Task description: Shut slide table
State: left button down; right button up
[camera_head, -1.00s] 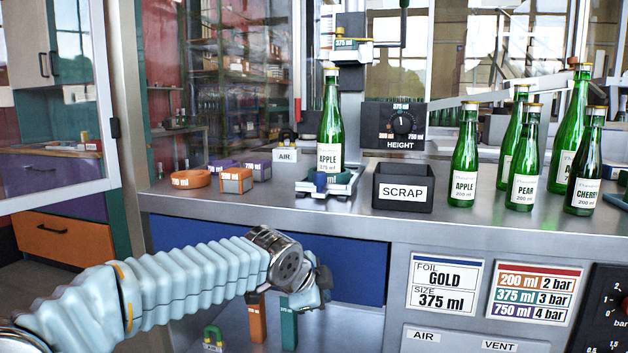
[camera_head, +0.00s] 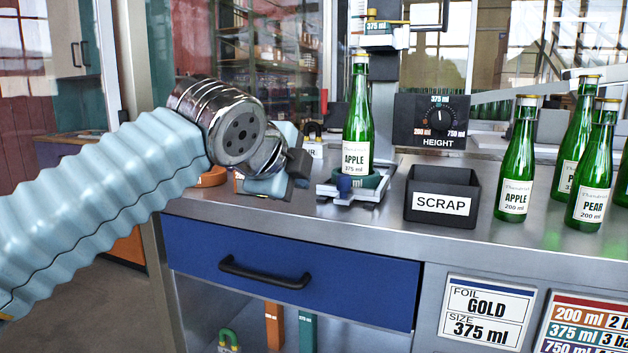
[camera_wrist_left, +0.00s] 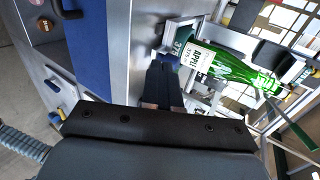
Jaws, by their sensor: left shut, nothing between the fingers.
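The slide table (camera_head: 352,192) is a small pale metal carriage on the counter, near its front edge. A green APPLE 375 ml bottle (camera_head: 356,125) stands upright in its teal nest (camera_head: 372,181). A small blue knob (camera_head: 344,186) shows at the carriage's front. My left gripper (camera_head: 298,167) is shut and empty, just left of the slide table and apart from it in the head view. In the left wrist view its dark closed fingers (camera_wrist_left: 164,85) point toward the nest and bottle (camera_wrist_left: 215,66); I cannot tell whether they touch anything. My right gripper is out of view.
A black SCRAP bin (camera_head: 442,195) stands right of the slide table. A HEIGHT dial box (camera_head: 432,121) and a press head (camera_head: 384,38) are behind. Several green bottles stand at the right. A blue drawer (camera_head: 330,291) lies below the counter. An orange ring (camera_head: 211,177) is partly hidden by my arm.

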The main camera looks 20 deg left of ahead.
pick_arm(q)
send_near(329, 190)
jog(key=f, duration=0.1)
jog(key=w+f, duration=0.1)
jog(key=f, duration=0.1)
jog(key=shift+w+f, duration=0.1)
jog(key=shift+w, duration=0.1)
jog(key=w, duration=0.2)
jog(key=shift+w+p, duration=0.3)
jog(key=shift+p, duration=0.1)
jog(key=shift+w, duration=0.8)
jog(key=shift+d, duration=0.1)
